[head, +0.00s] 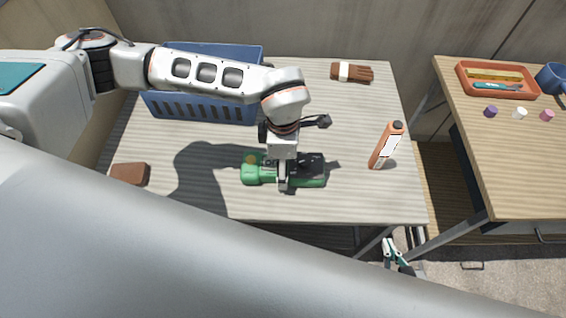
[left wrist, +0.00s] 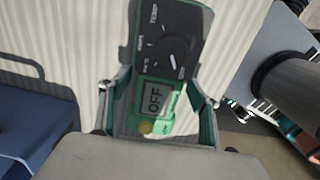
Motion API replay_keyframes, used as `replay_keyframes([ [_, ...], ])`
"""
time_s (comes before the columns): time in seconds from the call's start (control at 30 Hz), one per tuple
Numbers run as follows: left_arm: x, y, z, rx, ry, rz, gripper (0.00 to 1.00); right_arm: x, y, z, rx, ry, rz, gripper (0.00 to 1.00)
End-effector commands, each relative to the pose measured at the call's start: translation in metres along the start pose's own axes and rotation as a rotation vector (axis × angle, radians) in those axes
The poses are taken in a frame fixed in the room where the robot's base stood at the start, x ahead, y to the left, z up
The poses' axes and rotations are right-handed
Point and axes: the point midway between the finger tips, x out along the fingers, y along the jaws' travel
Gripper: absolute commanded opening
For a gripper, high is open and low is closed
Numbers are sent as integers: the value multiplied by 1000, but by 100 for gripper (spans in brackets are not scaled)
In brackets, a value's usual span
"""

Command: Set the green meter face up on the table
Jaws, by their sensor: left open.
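The green meter (head: 253,172) lies flat on the striped table (head: 221,205), face up. In the left wrist view the meter (left wrist: 167,45) shows its dark face, with a dial, a screen reading OFF and a yellow button. My left gripper (left wrist: 156,115) is open, with one finger on each side of the meter's screen end. I cannot tell whether the fingers touch it. In the head view my left wrist hides the meter's middle. My right gripper (head: 396,255) hangs below the table's front edge, small and away from the meter; its opening is unclear.
A blue crate (head: 200,108) stands behind my left arm. A brown brush (head: 352,73) lies at the back, a brown block (head: 129,174) at the left. A second table (head: 520,150) with an orange tray (head: 497,93) stands right.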

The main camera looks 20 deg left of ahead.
Motion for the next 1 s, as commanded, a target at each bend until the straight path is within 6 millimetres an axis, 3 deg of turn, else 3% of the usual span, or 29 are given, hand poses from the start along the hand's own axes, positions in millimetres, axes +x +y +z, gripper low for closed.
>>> replay_keyframes([
  [0.27, -18, 1, 0, 0, -2, 4, 62, -1, 0, -2, 1, 1, 0, 0],
  [0.7, -102, 1, 0, 0, -1, 4, 62, -1, -1, 0, 4, -4, -2, 0],
  [1.0, -123, 0, 0, 0, 0, 1, 62, -2, -1, -1, 5, -3, -2, 0],
])
